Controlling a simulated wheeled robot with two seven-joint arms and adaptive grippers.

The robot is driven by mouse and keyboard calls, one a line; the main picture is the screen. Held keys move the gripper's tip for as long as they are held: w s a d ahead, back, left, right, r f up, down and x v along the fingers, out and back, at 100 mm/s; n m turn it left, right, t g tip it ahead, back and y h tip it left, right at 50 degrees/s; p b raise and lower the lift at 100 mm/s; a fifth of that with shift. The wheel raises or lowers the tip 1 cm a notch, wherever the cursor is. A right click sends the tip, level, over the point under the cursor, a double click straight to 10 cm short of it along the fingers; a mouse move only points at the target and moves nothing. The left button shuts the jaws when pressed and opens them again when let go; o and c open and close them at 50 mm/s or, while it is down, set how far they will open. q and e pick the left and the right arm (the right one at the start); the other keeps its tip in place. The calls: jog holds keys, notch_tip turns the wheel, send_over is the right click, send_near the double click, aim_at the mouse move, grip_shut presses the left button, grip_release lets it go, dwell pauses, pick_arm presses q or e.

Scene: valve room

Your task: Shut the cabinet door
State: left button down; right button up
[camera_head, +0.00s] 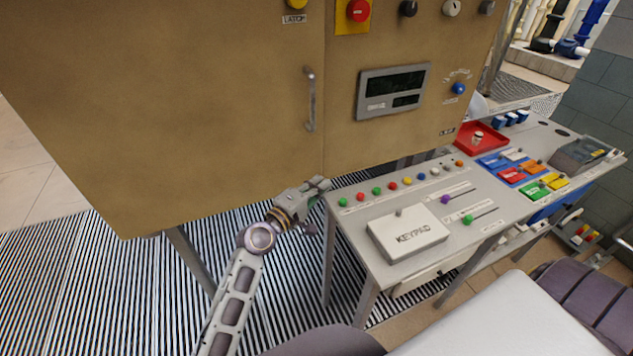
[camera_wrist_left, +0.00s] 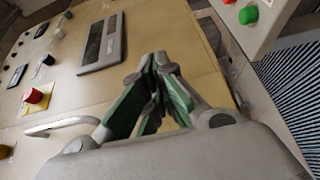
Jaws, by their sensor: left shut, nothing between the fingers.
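The tan cabinet (camera_head: 400,128) fills the upper left of the head view. Its door (camera_head: 190,110) is the large left panel with a grey bar handle (camera_head: 310,98). The door's right edge meets the display panel along a thin seam; I see no clear gap, but cannot tell whether it is fully shut. My left gripper (camera_head: 320,186) is shut and empty, near the door's lower right corner. In the left wrist view its fingertips (camera_wrist_left: 160,62) point at the tan front, with the handle (camera_wrist_left: 62,126) to the left. Contact is unclear. My right gripper is out of view.
Striped floor grating (camera_head: 75,280) lies below the cabinet. A yellow latch knob (camera_head: 296,4) is above the handle.

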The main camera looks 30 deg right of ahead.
pick_arm(q)
jog(key=s, duration=0.8)
jog(key=shift+a, duration=0.2)
dwell(0.6)
